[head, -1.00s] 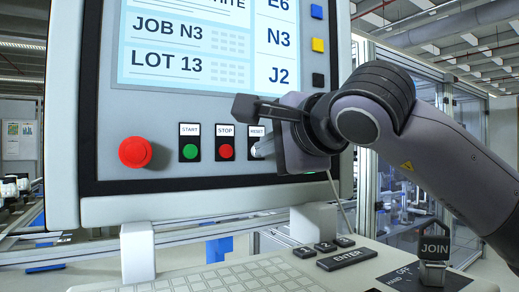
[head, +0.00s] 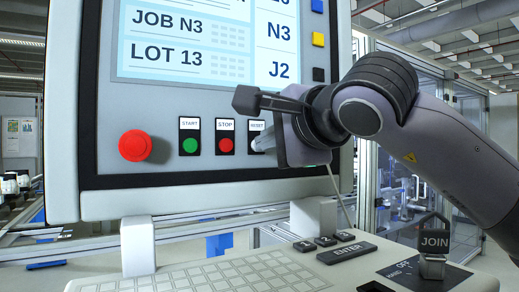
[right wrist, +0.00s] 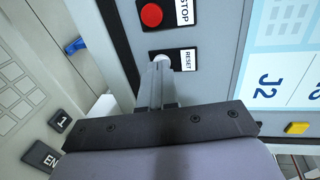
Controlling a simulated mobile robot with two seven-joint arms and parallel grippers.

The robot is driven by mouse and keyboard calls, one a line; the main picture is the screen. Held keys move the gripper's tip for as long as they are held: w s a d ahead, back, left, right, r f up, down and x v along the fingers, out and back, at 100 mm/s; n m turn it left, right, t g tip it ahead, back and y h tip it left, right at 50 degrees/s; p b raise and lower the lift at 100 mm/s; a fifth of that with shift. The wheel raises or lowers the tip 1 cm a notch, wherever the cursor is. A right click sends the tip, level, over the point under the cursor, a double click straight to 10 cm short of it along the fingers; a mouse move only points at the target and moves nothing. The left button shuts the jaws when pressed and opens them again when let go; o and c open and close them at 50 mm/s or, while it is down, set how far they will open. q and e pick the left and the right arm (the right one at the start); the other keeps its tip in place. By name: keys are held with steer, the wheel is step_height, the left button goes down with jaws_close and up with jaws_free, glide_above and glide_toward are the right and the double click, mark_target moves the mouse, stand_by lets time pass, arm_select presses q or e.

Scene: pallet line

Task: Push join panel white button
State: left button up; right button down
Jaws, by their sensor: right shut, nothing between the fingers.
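The panel (head: 110,205) carries a row of buttons under its screen. The white button (right wrist: 162,58) sits under the RESET label (head: 257,126), right of the red STOP button. In the head view my right gripper largely covers this button. My right gripper (head: 264,144) is shut and empty, with its fingertips at the white button. In the right wrist view the shut fingertips (right wrist: 160,68) overlap the button's lower edge. I cannot tell whether the button is pressed in. My left gripper is not in view.
The green START button (head: 190,146), red STOP button (head: 226,146) and large red knob (head: 135,146) lie to the left.

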steer(key=shift+f+b+v, duration=0.2)
steer(key=shift+b+v, duration=0.35)
steer(key=shift+v, duration=0.4)
steer(key=shift+f+b+v, duration=0.15)
steer(key=shift+b+v, duration=0.4)
steer(key=shift+v, duration=0.4)
